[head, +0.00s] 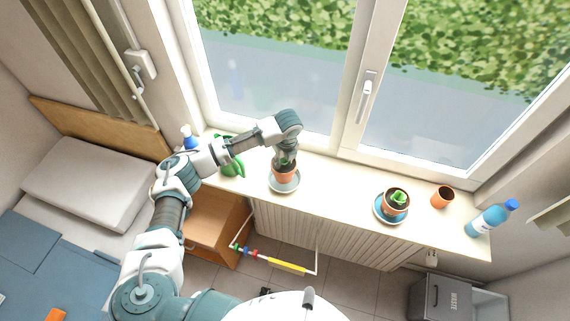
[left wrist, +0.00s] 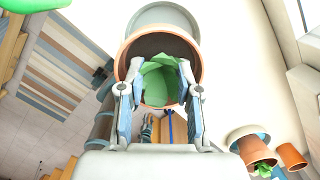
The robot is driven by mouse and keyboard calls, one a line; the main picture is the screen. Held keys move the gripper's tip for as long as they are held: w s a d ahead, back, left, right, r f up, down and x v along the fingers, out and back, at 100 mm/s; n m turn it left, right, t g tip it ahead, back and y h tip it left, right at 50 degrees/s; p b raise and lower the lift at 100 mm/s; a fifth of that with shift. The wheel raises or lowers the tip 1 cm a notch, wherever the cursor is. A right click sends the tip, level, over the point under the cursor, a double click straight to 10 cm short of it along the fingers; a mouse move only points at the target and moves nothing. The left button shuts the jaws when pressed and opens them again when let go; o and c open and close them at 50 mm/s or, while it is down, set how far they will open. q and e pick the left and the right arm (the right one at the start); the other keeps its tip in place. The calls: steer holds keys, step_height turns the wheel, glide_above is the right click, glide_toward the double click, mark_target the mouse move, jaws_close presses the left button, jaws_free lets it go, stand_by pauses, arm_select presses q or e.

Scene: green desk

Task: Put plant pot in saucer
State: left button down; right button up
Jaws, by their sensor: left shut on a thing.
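The orange plant pot (head: 285,174) with a green plant is above or in a grey saucer (head: 284,186) on the windowsill. I cannot tell whether the pot's base touches the saucer. My left gripper (head: 285,157) reaches down on the pot from above. In the left wrist view, my left gripper (left wrist: 158,105) is shut, with its fingers on either side of the green plant (left wrist: 160,80) at the rim of the pot (left wrist: 160,42). The saucer (left wrist: 163,13) shows partly behind the pot there. My right gripper is not in view.
A green watering can (head: 232,165) and a spray bottle (head: 189,139) are on the left. The window is behind.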

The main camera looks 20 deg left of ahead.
arm_select(q)
steer(key=shift+w, duration=0.25)
steer(key=shift+a+f, duration=0.15)
steer(key=shift+f, duration=0.15)
step_height(320, 180, down, 2)
steer(key=shift+s+f+p, duration=0.1)
steer(key=shift+f+p, duration=0.05)
steer(key=shift+p, duration=0.15)
steer(key=shift+d+f, duration=0.2)
steer(key=shift+f, duration=0.05)
steer(key=shift+d, duration=0.2)
steer(key=c, duration=0.8)
jaws_free()
steer(key=shift+c, duration=0.2)
steer(key=shift+o, duration=0.3)
steer(key=shift+a, duration=0.1)
steer(key=shift+a+f, duration=0.1)
